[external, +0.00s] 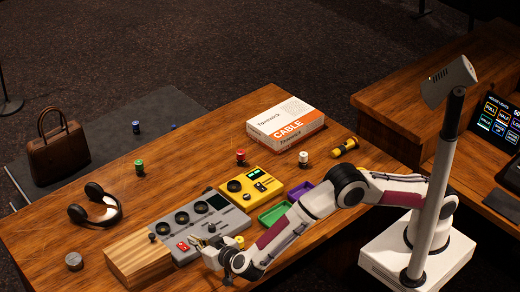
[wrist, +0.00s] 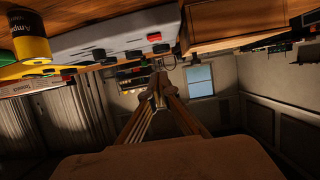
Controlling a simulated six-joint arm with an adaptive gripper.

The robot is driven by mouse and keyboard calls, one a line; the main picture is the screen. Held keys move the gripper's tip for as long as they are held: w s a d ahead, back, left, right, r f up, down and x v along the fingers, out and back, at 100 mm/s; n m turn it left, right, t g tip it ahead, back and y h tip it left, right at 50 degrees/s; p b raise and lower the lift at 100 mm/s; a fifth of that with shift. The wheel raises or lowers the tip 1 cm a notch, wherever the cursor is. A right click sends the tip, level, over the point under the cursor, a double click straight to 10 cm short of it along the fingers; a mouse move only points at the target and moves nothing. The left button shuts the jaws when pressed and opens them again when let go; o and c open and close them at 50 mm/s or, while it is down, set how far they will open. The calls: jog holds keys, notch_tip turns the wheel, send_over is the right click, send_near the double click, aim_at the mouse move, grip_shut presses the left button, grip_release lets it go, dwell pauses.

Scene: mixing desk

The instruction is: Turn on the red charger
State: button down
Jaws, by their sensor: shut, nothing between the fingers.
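No object is clearly marked as a charger. A small red part (external: 182,246) sits on the front left of the grey control unit (external: 160,256), and a red part shows on the grey unit's face in the wrist view (wrist: 153,37). My gripper (external: 198,241) is low over the front of the grey unit, just right of the red part; I cannot tell whether they touch. In the wrist view my gripper's fingers (wrist: 153,94) are together and empty. A small red-topped cylinder (external: 241,158) stands on the table behind the yellow unit (external: 263,182).
A wooden block (external: 135,262) adjoins the grey unit's left side. Green (external: 273,215) and purple (external: 299,193) trays lie right of it, near my arm.

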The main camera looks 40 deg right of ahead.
aim_at(191, 255)
jog(key=x, duration=0.4)
notch_tip(191, 255, down, 3)
jog(key=shift+r, duration=0.15)
jog(key=shift+s+f, duration=0.1)
jog(key=shift+f, duration=0.65)
jog(key=shift+s+f, duration=0.1)
jog(key=shift+f, duration=0.25)
jog(key=shift+r, duration=0.2)
jog(key=shift+r, duration=0.6)
jog(key=shift+r, duration=0.1)
